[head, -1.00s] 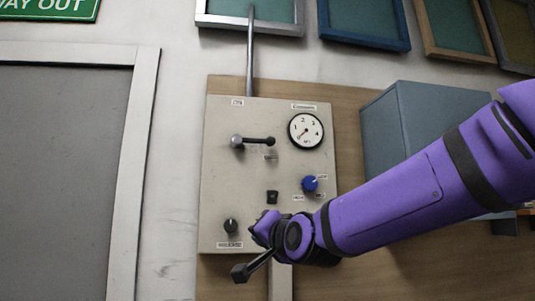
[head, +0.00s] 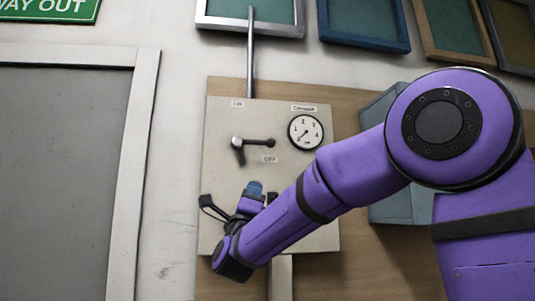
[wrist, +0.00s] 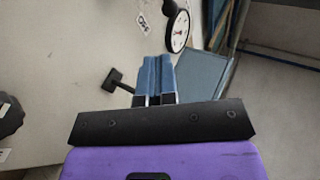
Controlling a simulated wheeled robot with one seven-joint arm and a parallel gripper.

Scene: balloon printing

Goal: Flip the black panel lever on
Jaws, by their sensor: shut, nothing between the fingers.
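The light grey panel (head: 222,175) on the wall carries a black-armed lever (head: 258,142) on a silver pivot. This lever lies level, its ball end pointing right, above an OFF label; an ON label (head: 238,103) is higher left. Its ball end shows at the top of the wrist view (wrist: 169,5). My gripper (head: 254,188) is below the lever, pointing up in front of the panel, its blue fingers shut and empty. In the wrist view, a small T-shaped black switch (wrist: 114,79) stands just left of the fingertips (wrist: 157,62); contact cannot be told.
A round dial (head: 306,132) is at the panel's upper right, and a blue-grey box (head: 385,205) is on the wall to the right. A black knob (wrist: 9,115) is at the wrist view's left edge.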

